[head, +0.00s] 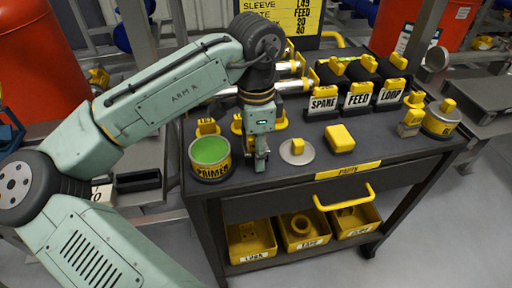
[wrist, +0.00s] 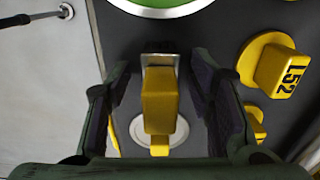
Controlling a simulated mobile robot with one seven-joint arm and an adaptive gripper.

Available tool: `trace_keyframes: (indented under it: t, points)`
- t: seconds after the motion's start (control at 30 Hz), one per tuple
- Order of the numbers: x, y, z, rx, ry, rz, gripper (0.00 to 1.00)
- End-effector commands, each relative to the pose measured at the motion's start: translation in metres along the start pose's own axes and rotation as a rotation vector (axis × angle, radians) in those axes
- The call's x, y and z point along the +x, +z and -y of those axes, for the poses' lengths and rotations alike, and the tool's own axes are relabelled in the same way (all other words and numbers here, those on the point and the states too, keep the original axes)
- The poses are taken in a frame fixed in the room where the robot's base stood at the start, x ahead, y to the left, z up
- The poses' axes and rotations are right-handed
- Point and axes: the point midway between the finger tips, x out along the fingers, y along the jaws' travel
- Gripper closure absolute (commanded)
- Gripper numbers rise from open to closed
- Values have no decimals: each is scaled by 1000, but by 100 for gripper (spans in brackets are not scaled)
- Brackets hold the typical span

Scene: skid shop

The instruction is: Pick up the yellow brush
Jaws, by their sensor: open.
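The yellow brush (wrist: 160,98) shows in the wrist view as a yellow handle with a metal ferrule and a dark tip toward the green-topped can. My gripper (wrist: 160,110) is open, with one dark finger on each side of the brush; I see gaps between the fingers and the handle. In the head view my gripper (head: 258,158) points down at the cart's dark top, between the can and a silver disc. The brush is hidden behind it there.
The green-topped can (head: 210,152) stands close left of my gripper. The silver disc with a yellow knob (head: 297,150) and a yellow block (head: 340,138) lie to the right. Labelled black blocks (head: 357,97) stand behind. The cart's front edge is near.

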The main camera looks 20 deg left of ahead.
Motion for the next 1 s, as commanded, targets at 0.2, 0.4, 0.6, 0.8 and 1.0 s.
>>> trace_keyframes:
  t: [0.2, 0.4, 0.6, 0.8, 1.0]
  points:
    - [0, 0, 0, 0, 0, 0, 58]
    - [0, 0, 0, 0, 0, 0, 72]
    - [0, 0, 0, 0, 0, 0, 85]
    - [0, 0, 0, 0, 0, 0, 98]
    - [-1, 0, 0, 0, 0, 0, 100]
